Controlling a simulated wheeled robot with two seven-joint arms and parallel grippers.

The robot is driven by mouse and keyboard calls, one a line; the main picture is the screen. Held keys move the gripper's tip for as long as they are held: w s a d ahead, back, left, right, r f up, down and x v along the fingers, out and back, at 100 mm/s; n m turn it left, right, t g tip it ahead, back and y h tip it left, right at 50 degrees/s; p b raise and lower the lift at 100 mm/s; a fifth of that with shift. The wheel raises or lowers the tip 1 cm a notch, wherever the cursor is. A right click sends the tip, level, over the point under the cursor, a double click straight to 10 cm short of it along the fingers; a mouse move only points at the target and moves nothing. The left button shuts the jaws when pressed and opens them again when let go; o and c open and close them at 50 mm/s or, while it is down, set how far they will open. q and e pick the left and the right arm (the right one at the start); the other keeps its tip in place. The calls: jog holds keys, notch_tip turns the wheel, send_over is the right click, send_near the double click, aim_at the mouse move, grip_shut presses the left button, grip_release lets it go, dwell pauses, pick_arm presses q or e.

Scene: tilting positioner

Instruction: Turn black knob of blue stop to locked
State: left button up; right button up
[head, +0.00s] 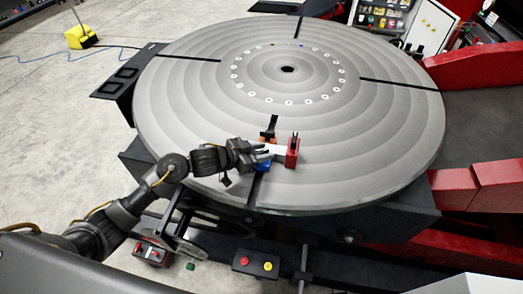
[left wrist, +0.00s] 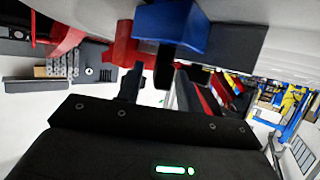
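The blue stop (head: 264,164) sits near the front edge of the large grey round table. My left gripper (head: 264,152) is right above and beside it and partly covers it. In the left wrist view the blue stop (left wrist: 175,27) is close ahead, with a dark upright part below it that looks like its black knob (left wrist: 163,66). One dark finger of my left gripper (left wrist: 150,88) shows to the left of that part, apart from it. The fingers look spread, with nothing held. The knob's lock position cannot be read. My right gripper is not in view.
A red stop (head: 292,151) with a black top stands just right of the blue one, beside a pale workpiece (head: 276,150). A dark and orange piece (head: 269,129) stands behind them. The rest of the round table (head: 365,125) is mostly clear. Red machine arms (head: 470,190) flank it on the right.

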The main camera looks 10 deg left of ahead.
pick_arm(q)
grip_shut()
